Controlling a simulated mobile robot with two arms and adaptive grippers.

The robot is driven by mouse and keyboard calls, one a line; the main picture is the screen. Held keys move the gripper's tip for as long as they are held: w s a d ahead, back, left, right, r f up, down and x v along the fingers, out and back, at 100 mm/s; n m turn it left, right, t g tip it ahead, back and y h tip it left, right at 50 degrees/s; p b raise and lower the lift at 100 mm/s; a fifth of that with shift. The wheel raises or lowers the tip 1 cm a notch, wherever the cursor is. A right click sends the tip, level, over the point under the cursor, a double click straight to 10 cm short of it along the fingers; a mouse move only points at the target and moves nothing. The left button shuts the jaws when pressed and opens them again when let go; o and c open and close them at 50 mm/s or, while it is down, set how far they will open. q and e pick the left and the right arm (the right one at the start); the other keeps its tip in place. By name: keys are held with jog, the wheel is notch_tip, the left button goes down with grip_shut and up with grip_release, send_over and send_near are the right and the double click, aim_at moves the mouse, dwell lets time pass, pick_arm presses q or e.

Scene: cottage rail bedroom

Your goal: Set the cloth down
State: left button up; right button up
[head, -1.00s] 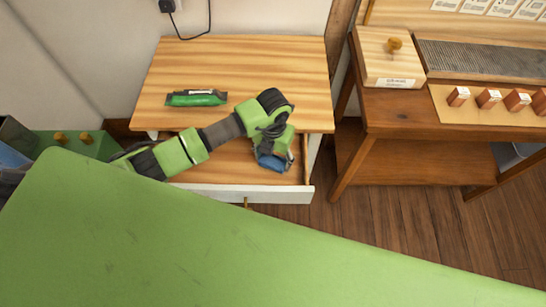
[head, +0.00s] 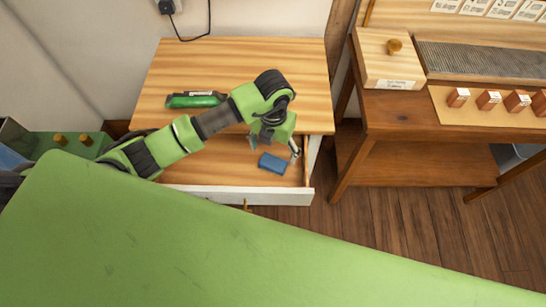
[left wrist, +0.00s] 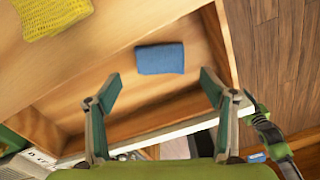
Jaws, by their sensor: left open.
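A blue cloth (head: 272,163), small and folded into a rectangle, lies flat on the floor of the open drawer (head: 240,195), near its right end. My left gripper (head: 273,148) is open and empty just above it. In the left wrist view the cloth (left wrist: 160,58) lies beyond the spread fingers of the left gripper (left wrist: 160,86), apart from both. My right gripper is not in view.
A yellow knitted-looking item (left wrist: 52,14) shows in the left wrist view. A green package (head: 196,100) lies on the wooden top (head: 235,62) above the drawer. A wooden bench (head: 420,110) stands to the right. A green surface (head: 200,250) fills the front.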

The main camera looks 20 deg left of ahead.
aim_at(273, 162)
pick_arm(q)
notch_tip(273, 162, up, 6)
jog(key=shift+s, duration=0.1)
dwell(0.7)
